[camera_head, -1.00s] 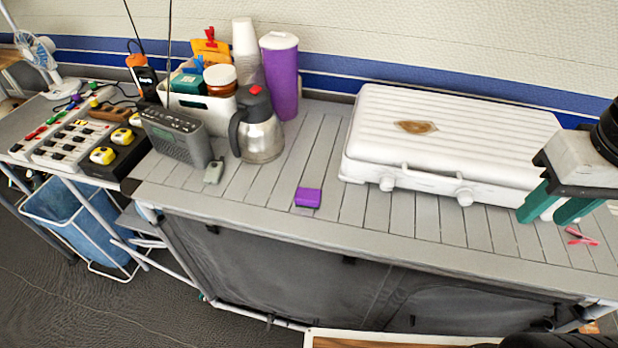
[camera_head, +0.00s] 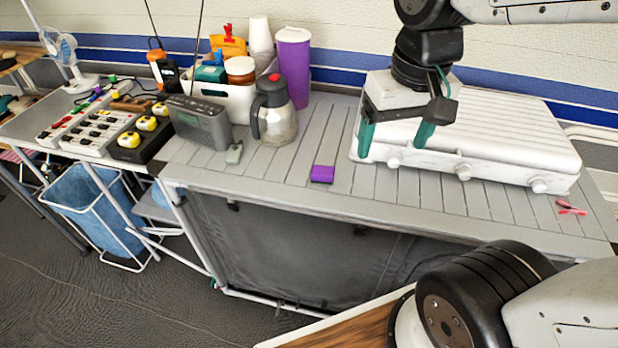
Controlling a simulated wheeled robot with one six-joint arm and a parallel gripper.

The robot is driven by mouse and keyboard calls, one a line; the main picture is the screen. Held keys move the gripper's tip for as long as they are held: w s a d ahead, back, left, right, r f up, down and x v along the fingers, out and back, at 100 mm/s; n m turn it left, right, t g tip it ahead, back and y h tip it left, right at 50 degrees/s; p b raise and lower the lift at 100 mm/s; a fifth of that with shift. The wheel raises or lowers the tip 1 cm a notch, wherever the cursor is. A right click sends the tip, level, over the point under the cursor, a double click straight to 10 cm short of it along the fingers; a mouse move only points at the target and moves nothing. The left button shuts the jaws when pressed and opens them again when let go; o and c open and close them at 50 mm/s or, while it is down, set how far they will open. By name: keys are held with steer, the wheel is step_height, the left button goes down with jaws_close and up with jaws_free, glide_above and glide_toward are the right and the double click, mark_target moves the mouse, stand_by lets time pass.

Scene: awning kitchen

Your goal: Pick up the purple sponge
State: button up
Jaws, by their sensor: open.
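The purple sponge (camera_head: 322,174) is a small block lying flat on the grey slatted table (camera_head: 270,178), near its front edge and left of the white stove. My gripper (camera_head: 393,151) is open and empty, with two green fingers pointing down. It hangs to the right of the sponge and a little higher in the picture, in front of the left part of the white stove (camera_head: 520,140). The gripper and the sponge are apart. The sponge is fully in view.
A steel jug (camera_head: 275,122), a grey radio (camera_head: 198,124) and a tall purple tumbler (camera_head: 294,70) stand behind and left of the sponge. A small grey object (camera_head: 234,153) lies by the radio. Pink tongs (camera_head: 570,207) lie at the right. The slats around the sponge are clear.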

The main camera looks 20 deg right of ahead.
steer(key=w+a+f+m, duration=0.15)
steer(key=w+f, duration=0.35)
steer(key=w, duration=0.6)
steer(key=m+g, duration=0.1)
steer(key=m, duration=0.2)
glide_toward(323, 170)
steer(key=shift+w+f, duration=0.45)
steer(key=f, duration=0.5)
steer(key=s+f, duration=0.1)
steer(key=f, duration=0.1)
steer(key=shift+f, duration=0.4)
steer(key=shift+c, duration=0.4)
steer(key=c, duration=1)
